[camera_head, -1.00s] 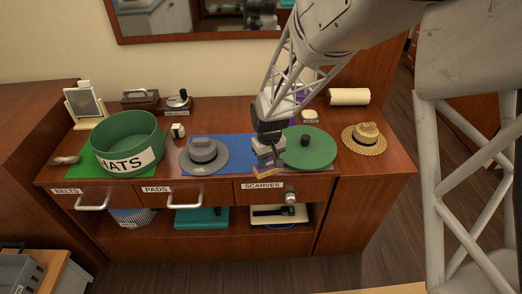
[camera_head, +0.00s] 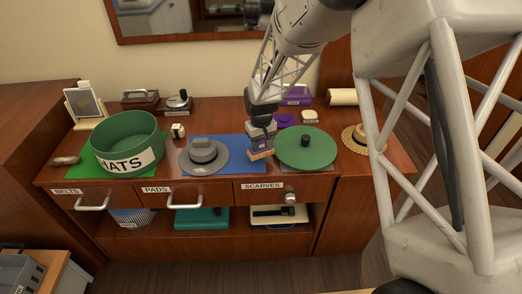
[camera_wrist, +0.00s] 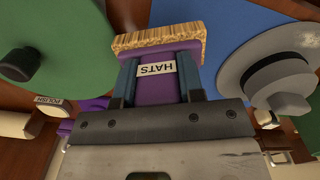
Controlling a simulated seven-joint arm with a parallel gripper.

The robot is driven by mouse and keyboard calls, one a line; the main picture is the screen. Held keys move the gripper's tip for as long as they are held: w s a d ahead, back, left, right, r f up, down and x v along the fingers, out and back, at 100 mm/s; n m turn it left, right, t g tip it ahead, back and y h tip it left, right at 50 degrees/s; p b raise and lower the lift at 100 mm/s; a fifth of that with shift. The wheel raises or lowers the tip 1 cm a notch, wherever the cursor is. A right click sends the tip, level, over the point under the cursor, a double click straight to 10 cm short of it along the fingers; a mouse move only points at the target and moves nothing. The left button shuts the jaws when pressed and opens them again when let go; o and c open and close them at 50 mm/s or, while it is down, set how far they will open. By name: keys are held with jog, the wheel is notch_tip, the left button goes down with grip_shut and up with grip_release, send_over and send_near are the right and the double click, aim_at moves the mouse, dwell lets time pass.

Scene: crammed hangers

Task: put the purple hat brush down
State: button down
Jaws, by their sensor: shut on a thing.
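The purple hat brush (camera_wrist: 157,88) has straw-coloured bristles and a "HATS" label. It fills the space between the fingers of my gripper (camera_wrist: 160,86) in the wrist view. In the head view, my gripper (camera_head: 262,122) points down with the brush (camera_head: 261,143) below it, bristles lowest. The brush is over the right end of the blue mat (camera_head: 236,142), between the grey hat (camera_head: 204,155) and the green lidded disc (camera_head: 306,148). I cannot tell whether its bristles touch the surface.
The green "HATS" tub (camera_head: 127,142) stands at left on a green mat. The straw hat (camera_head: 354,140) is at right, partly behind my arm. A purple box (camera_head: 297,96) and a purple flat item (camera_head: 284,120) lie behind. Drawers (camera_head: 263,189) line the front edge.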

aim_at(261, 150)
jog(key=shift+f, duration=1.75)
jog(key=shift+f, duration=0.1)
jog(key=c, duration=0.7)
grip_release()
jog(key=shift+c, duration=0.2)
notch_tip(261, 150, up, 12)
jog(key=shift+r, duration=0.15)
